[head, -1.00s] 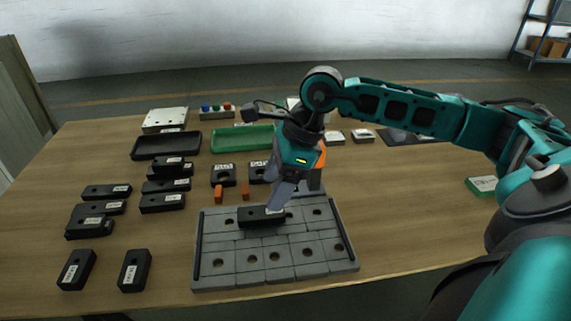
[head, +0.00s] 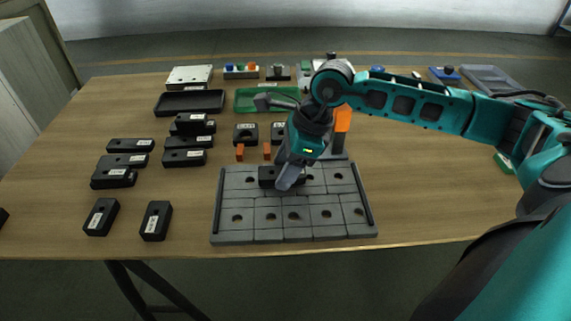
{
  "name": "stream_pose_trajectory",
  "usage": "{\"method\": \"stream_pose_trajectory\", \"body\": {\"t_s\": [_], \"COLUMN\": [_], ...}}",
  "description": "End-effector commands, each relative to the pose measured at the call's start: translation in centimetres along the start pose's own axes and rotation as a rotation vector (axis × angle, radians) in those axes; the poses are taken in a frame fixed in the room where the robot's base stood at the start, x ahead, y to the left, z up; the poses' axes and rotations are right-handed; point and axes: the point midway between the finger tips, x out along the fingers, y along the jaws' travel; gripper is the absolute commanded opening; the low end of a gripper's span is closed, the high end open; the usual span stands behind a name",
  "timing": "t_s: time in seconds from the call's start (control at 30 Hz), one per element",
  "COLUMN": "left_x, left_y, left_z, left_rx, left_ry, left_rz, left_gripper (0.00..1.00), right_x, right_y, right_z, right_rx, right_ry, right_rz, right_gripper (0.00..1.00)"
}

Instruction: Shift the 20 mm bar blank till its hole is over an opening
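A black bar blank (head: 267,177) lies on the grey slotted plate (head: 232,237), in its back row left of the middle. I take it for the 20 mm blank; no label on it is readable. My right gripper (head: 287,179) reaches down over this bar from the right, its grey finger in front of the bar's middle. The far finger is hidden, so I cannot tell whether it grips the bar. The bar's hole is hidden too. Round openings show in the plate's front row and to the right of the bar. My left gripper is out of view.
Several labelled black blanks lie left of the plate, two of them (head: 101,217) (head: 156,221) near the front edge. Two small orange blocks (head: 240,153) (head: 267,151) stand behind the plate. A black tray (head: 160,110) and green tray (head: 243,107) lie further back.

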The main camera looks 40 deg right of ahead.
Motion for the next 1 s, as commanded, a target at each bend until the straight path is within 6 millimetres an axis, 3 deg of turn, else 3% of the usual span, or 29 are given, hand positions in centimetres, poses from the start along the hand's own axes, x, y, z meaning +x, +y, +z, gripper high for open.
{"method": "stream_pose_trajectory", "body": {"t_s": [0.07, 0.57, 1.0], "left_x": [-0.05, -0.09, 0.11], "left_y": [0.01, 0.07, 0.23], "left_z": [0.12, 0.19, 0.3], "left_rx": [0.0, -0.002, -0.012], "left_ry": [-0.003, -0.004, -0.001], "left_rz": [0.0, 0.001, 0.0], "left_gripper": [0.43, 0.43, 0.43], "right_x": [-0.02, -0.04, -0.08], "right_y": [0.0, -0.01, -0.34], "right_z": [0.0, -0.01, -0.29], "right_rx": [0.0, 0.0, 0.002], "right_ry": [0.0, 0.0, 0.001], "right_rz": [0.0, 0.0, -0.001], "right_gripper": [0.47, 0.0, 0.0]}}
